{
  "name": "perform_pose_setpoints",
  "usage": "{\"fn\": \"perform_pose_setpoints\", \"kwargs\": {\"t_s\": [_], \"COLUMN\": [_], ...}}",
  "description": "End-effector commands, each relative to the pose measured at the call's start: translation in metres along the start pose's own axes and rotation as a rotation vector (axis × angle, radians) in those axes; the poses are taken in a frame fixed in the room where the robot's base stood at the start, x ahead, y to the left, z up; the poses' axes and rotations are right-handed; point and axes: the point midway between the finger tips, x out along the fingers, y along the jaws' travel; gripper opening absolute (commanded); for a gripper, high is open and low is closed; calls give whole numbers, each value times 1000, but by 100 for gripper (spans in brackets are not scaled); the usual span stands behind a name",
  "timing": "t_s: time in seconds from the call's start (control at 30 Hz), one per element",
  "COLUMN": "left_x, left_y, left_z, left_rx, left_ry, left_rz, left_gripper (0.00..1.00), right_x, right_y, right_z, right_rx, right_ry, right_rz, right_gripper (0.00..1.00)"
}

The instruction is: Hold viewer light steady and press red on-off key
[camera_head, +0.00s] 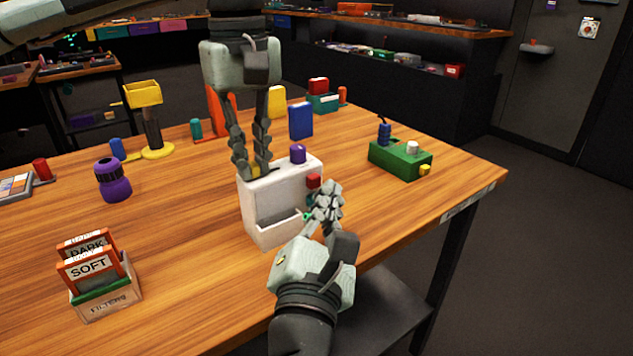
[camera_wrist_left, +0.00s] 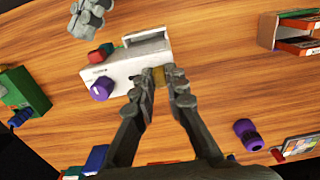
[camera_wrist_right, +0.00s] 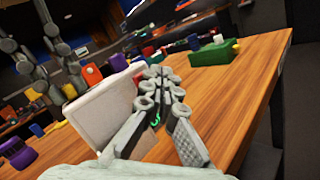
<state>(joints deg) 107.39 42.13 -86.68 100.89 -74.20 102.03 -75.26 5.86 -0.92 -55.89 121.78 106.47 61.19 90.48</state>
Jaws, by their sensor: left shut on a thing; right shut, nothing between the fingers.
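The viewer light is a white box (camera_head: 270,207) with an open tray at its lower front, upright near the table's front edge. A purple knob (camera_head: 298,154) tops it; the red key (camera_head: 313,181) is on its right side, with a small green part below. My left gripper (camera_head: 253,172) comes from above and is shut on a tan part (camera_wrist_left: 158,76) at the box's left end. My right gripper (camera_head: 328,190) is shut and empty, its fingertips close beside the red key; I cannot tell whether they touch. The right wrist view shows the box (camera_wrist_right: 103,112) left of the fingers.
A filter box (camera_head: 107,298) with DARK and SOFT cards stands front left. A purple bottle (camera_head: 113,182) and yellow stand (camera_head: 156,150) are further back. A green box (camera_head: 400,160) stands at the right. The table (camera_head: 190,240) is clear between the filter box and the light.

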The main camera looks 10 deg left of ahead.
Motion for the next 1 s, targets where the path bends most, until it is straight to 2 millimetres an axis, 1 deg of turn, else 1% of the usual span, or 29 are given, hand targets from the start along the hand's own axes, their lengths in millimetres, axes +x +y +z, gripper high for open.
{"fn": "perform_pose_setpoints", "kwargs": {"t_s": [0.37,0.67,1.0], "left_x": [0,0,0], "left_y": [0,0,0], "left_z": [0,0,0], "left_rx": [0,0,0], "left_ry": [0,0,0], "left_rz": [1,1,1], "left_gripper": [0,0,0], "right_x": [0,6,6], "right_y": [0,5,6], "right_z": [0,-5,-6], "right_rx": [0,2,3], "right_ry": [0,2,4], "right_rz": [0,-2,-2], "right_gripper": [0,0,0]}}
